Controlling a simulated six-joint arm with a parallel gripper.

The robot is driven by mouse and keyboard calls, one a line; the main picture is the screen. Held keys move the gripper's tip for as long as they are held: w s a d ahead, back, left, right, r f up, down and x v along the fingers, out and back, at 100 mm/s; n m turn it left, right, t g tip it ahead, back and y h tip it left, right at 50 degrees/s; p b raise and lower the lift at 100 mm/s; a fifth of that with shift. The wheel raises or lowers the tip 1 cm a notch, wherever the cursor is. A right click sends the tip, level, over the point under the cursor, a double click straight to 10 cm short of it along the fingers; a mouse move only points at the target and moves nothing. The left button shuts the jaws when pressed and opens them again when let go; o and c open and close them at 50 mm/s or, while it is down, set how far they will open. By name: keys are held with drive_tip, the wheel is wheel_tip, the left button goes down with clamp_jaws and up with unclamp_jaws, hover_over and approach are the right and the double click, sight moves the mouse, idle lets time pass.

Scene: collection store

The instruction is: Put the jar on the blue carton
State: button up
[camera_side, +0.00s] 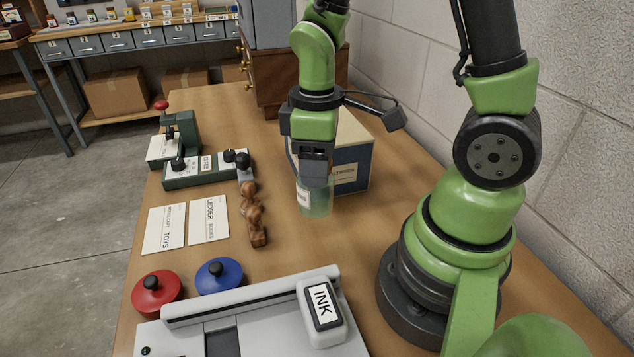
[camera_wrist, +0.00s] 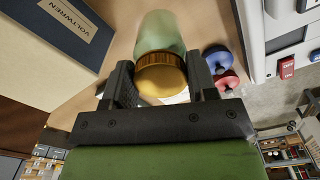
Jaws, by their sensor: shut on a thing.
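A pale green glass jar (camera_side: 315,198) with a white label hangs upright below my gripper (camera_side: 315,176) in the side view. In the wrist view the jar (camera_wrist: 160,35) shows its gold lid (camera_wrist: 161,75) between the two fingers of my gripper (camera_wrist: 162,85), which is shut on it. The blue carton (camera_side: 353,172) with a light top stands on the table just behind the jar, partly hidden by my gripper. The carton (camera_wrist: 62,32) also shows at the upper left of the wrist view. I cannot tell the jar's exact height above the table.
A wooden drawer cabinet (camera_side: 268,85) stands behind the carton. Left are a green press (camera_side: 178,135), a control box (camera_side: 207,170), wooden stamps (camera_side: 254,215) and cards (camera_side: 209,220).

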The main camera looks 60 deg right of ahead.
wheel_tip(320, 180, up, 20)
drive_tip(key=w+d, duration=0.4)
drive_tip(key=d, duration=0.6)
drive_tip(key=w+d, duration=0.4)
drive_tip(key=d, duration=0.6)
drive_tip(key=shift+m, duration=0.3)
drive_tip(key=f, duration=1.5)
drive_tip(key=shift+w+a, duration=0.1)
drive_tip(key=shift+w, duration=0.15)
drive_tip(key=shift+f, duration=0.1)
drive_tip(key=o, duration=1.3)
drive_tip(key=shift+c, duration=0.2)
